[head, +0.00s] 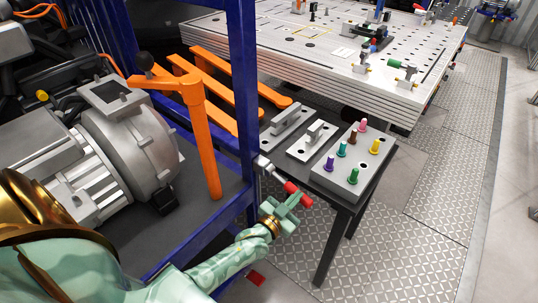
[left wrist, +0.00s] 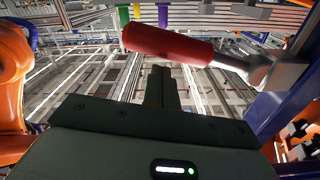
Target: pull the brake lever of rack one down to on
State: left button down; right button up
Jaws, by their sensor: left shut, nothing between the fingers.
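The brake lever has a red grip (head: 291,187) on a short metal shaft (head: 265,165), mounted at the blue rack post (head: 243,90). It sticks out to the right and slightly down in the head view. In the left wrist view the red grip (left wrist: 165,43) lies across the top, its shaft running right to a grey mount (left wrist: 284,74). My left gripper (head: 287,206) is right at the grip. Its fingers (left wrist: 161,88) are shut with nothing between them, just below the grip in the wrist picture. I cannot tell whether they touch it. My right gripper is out of view.
A grey motor (head: 125,150) and an orange bracket (head: 205,140) stand inside the blue frame, left of the post. A dark side table with a block of coloured pegs (head: 352,160) is close on the right. A large perforated table (head: 330,50) stands behind. Tread-plate floor (head: 400,240) is clear at right.

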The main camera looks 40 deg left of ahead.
pick_arm(q)
jog(key=shift+f+m, duration=0.3)
jog(key=shift+f, duration=0.1)
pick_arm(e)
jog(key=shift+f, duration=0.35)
pick_arm(q)
jog(key=shift+f, duration=0.15)
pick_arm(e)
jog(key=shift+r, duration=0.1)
